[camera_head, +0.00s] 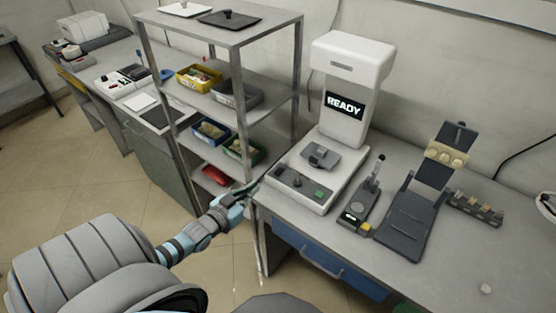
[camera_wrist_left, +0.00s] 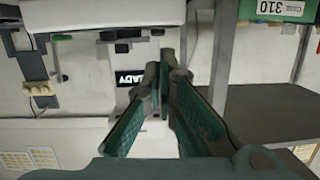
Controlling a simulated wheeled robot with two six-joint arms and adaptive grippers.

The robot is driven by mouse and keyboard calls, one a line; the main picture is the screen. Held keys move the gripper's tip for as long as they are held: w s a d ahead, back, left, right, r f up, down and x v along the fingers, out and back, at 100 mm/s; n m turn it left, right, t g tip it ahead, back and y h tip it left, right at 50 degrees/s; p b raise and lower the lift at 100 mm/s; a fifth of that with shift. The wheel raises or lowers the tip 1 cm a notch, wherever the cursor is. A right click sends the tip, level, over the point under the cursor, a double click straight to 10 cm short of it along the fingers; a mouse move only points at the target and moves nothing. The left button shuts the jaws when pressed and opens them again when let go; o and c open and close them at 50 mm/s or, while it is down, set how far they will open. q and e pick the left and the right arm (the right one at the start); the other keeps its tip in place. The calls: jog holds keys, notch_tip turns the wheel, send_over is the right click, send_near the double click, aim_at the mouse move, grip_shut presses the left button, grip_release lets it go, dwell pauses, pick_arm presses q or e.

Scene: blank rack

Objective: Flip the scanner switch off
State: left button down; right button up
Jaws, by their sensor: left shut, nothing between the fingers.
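The scanner (camera_head: 345,110) is a tall white machine on the grey bench, with a lit display (camera_head: 345,105) reading "READY". Its base has a grey front panel with a small dark lever switch (camera_head: 297,181) and a green button (camera_head: 319,194). My left gripper (camera_head: 252,186) is shut and empty, just left of the scanner base, by the bench's left edge and the rack post. It touches no switch that I can make out. In the left wrist view its green fingers (camera_wrist_left: 168,62) meet at the tips, and the display (camera_wrist_left: 130,78) shows upside down behind them.
A metal rack (camera_head: 225,40) with several bins stands close to the left of my gripper. A handheld device on a dock (camera_head: 360,208) and a dark stand (camera_head: 410,220) occupy the bench right of the scanner. The bench's front right (camera_head: 450,270) is mostly clear.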

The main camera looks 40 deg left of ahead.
pick_arm(q)
jog(key=shift+t+h, duration=0.5)
jog(key=shift+t, duration=0.1)
jog(key=r, duration=0.1)
jog(key=w+r, duration=0.1)
jog(key=r, duration=0.2)
jog(key=shift+w+d+r, duration=0.2)
jog(key=shift+d+r, duration=0.1)
jog(key=shift+r, duration=0.05)
jog(key=b, duration=0.5)
send_over(278, 175)
jog(key=s, duration=0.1)
jog(key=shift+s+a+f, duration=0.1)
jog(key=shift+s+f, duration=0.05)
jog(key=shift+f, duration=0.15)
jog(key=f+b, duration=0.1)
jog(key=w+f, duration=0.1)
jog(key=f, duration=0.1)
jog(key=shift+b, duration=0.4)
jog(key=shift+f+b, duration=0.4)
jog(key=shift+f, duration=0.35)
